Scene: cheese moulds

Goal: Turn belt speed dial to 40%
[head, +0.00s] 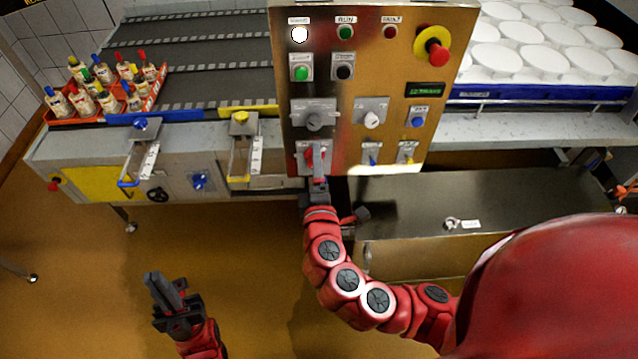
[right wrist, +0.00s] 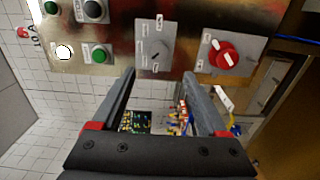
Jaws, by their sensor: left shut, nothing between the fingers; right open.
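The upright steel control panel (head: 345,80) carries several knobs. A grey dial (head: 314,118) sits on a pale plate in its left column; its face with a dark pointer shows in the right wrist view (right wrist: 155,55). A red rotary switch (head: 315,155) is below it, and it also shows in the right wrist view (right wrist: 225,55). A second, paler knob (head: 370,118) is to the right. My right gripper (right wrist: 160,76) is open and empty in front of the panel, fingertips just apart from the grey dial plate. My left gripper (head: 152,275) is shut and empty, low at left.
A red emergency button (head: 433,45), green and black push buttons, and a small display (head: 425,89) are on the panel. A conveyor (head: 200,60) with an orange crate of bottles (head: 155,90) is at left. White moulds (head: 540,65) stand at upper right. Open floor lies at lower left.

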